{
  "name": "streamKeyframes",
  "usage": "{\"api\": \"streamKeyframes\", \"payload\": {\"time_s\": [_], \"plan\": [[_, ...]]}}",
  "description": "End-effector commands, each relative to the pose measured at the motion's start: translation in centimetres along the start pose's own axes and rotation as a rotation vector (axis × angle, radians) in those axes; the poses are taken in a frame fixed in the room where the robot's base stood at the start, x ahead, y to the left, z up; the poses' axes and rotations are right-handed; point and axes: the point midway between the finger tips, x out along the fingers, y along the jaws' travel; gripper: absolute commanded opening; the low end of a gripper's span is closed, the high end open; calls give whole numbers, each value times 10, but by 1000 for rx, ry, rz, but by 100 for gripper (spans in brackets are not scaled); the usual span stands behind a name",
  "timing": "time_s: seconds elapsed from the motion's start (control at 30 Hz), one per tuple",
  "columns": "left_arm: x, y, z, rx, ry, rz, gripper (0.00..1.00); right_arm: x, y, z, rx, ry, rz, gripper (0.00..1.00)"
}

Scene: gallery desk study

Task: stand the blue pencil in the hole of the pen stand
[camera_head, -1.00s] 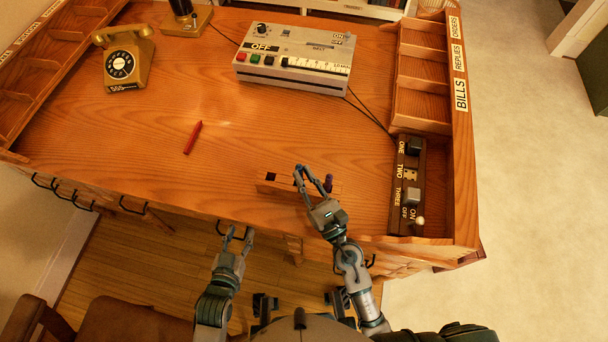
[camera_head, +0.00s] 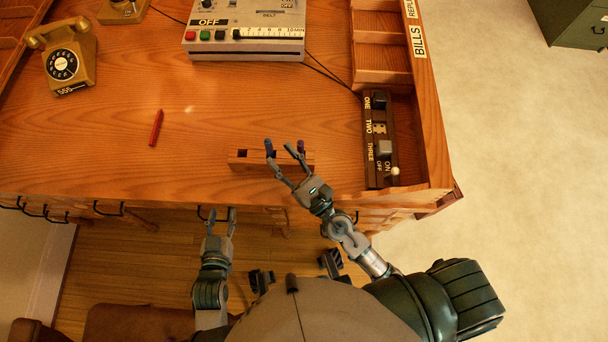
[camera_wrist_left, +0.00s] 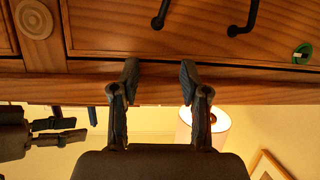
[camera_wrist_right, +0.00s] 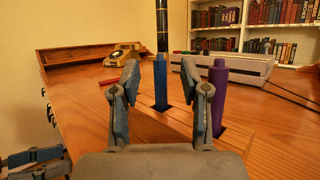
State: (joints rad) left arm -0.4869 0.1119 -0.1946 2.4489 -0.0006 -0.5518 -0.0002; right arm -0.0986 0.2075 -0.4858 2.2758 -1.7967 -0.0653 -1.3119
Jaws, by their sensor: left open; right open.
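The pen stand (camera_head: 254,164) is a wooden block near the desk's front edge. A dark empty hole (camera_head: 241,153) shows at its left end. In the right wrist view the blue pencil (camera_wrist_right: 160,84) stands upright, its foot in a dark opening of the stand. A thicker purple pencil (camera_wrist_right: 217,92) stands to its right. My right gripper (camera_head: 280,149) is open over the stand. In its wrist view the blue pencil shows between the fingers, with gaps on both sides. My left gripper (camera_head: 219,212) is open and empty, below the desk's front edge.
A red pencil (camera_head: 156,127) lies on the desk. A telephone (camera_head: 62,59) and a grey control box (camera_head: 245,33) stand farther back. A switch panel (camera_head: 378,140) and wooden trays (camera_head: 380,56) line the right side.

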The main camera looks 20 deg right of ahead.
Motion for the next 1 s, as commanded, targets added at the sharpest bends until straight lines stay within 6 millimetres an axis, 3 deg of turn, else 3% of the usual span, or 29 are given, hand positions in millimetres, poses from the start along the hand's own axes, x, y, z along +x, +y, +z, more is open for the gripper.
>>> {"api": "streamKeyframes", "payload": {"time_s": [0.17, 0.5, 0.7, 1.0], "plan": [[0, 0, 0, 0, 0, 0, 45, -20, -1, -1, -5, 3, 5, 45], [0, 0, 0, 0, 0, 0, 45, -80, -1, -2, -2, 3, 0, 45], [0, 0, 0, 0, 0, 0, 45, -90, -1, -1, 0, 0, 0, 45], [1, 0, 0, 0, 0, 0, 45, -90, -1, -1, 1, -1, -1, 45]]}}
